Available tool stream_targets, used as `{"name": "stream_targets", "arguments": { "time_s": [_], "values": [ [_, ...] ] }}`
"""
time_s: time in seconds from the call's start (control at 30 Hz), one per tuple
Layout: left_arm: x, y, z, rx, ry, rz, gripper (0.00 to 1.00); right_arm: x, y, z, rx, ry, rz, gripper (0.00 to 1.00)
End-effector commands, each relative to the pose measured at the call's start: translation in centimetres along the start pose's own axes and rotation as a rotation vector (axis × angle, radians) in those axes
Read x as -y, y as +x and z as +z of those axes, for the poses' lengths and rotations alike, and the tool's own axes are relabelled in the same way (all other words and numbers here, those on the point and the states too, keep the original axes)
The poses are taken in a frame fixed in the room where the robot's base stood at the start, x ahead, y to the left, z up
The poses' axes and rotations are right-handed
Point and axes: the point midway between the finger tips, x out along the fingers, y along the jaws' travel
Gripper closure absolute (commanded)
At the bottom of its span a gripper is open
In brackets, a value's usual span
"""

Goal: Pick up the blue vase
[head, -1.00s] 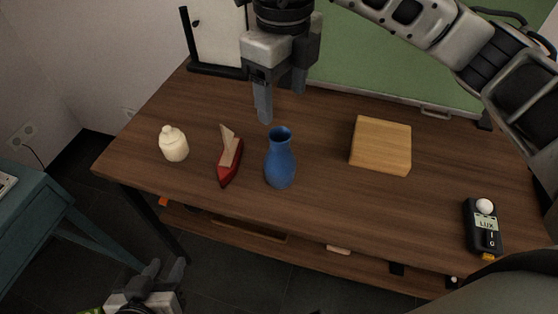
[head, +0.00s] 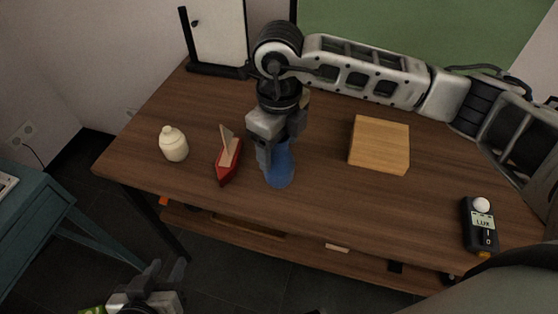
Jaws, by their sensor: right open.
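The blue vase (head: 280,172) stands upright on the brown wooden table, its neck mostly hidden by my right gripper. My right gripper (head: 277,160) points down over the vase, with its fingers around the upper part. The jaws are open; whether a finger touches the vase cannot be told. My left gripper (head: 164,280) is low at the bottom left, below and in front of the table, away from the vase. Its two fingers stand apart, with nothing seen between them.
A red toy boat (head: 228,162) stands close left of the vase, with a cream bottle (head: 173,144) further left. A wooden block (head: 379,145) lies to the right. A light meter (head: 480,226) is near the right edge. The table (head: 330,215) is bare before the block.

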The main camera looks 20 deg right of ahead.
Motion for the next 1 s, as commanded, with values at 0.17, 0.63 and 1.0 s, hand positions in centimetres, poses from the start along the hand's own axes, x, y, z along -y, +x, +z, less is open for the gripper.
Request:
{"name": "stream_targets", "arguments": {
  "time_s": [0.17, 0.63, 1.0],
  "values": [
    [0.0, 0.1, -0.2, -0.005, 0.002, 0.0, 0.64, 0.0, 0.0, 0.0, 0.0, 0.0, 0.0, 0.39],
    [0.0, 0.0, -0.4, -0.008, 0.001, 0.001, 0.64, 0.0, -0.2, 0.0, 0.002, 0.0, 0.0, 1.0],
    [-0.1, 0.1, -0.1, -0.01, -0.006, 0.006, 0.64, -0.4, -4.0, -0.4, 0.007, -0.004, -0.001, 1.0]
  ]
}}
